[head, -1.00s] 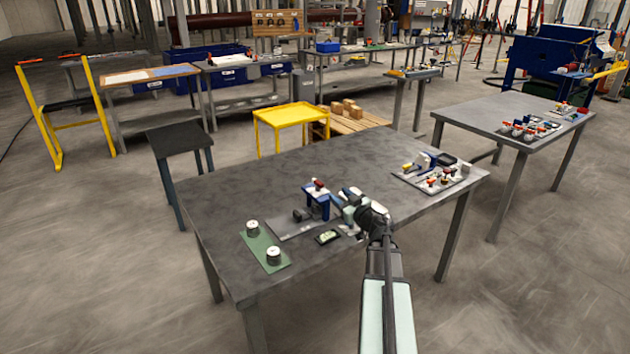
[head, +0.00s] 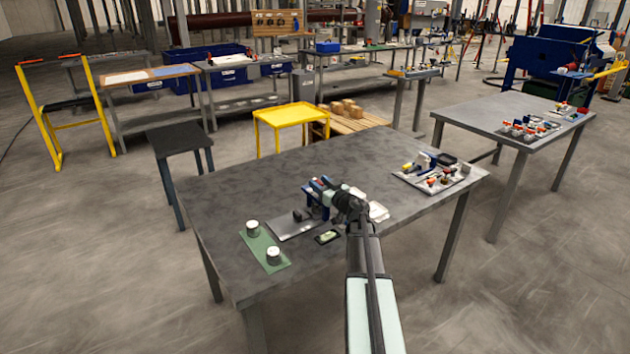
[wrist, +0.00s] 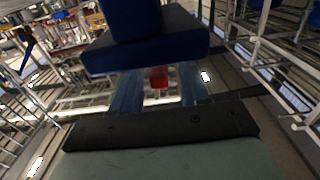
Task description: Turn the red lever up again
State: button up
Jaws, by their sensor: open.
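The blue press (head: 309,200) stands on the dark metal table, on a grey plate (head: 291,226). My gripper (head: 322,184) is at the top of the press and partly covers it in the head view. In the wrist view a blue block (wrist: 145,45) fills the top of the picture. Below it, a small red piece (wrist: 158,77), which looks like the red lever's end, shows between my two blue fingers (wrist: 158,92). The fingers are apart. I cannot tell whether either touches the red piece, and the rest of the lever is hidden.
A green mat (head: 258,250) with two white-topped cylinders lies left of the press. A small dark device (head: 327,237) lies in front. A tray (head: 405,178) of small parts lies at right. The table's back middle is clear.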

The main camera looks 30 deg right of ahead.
aim_at(315, 179)
jog(key=shift+w, duration=1.8)
grip_shut()
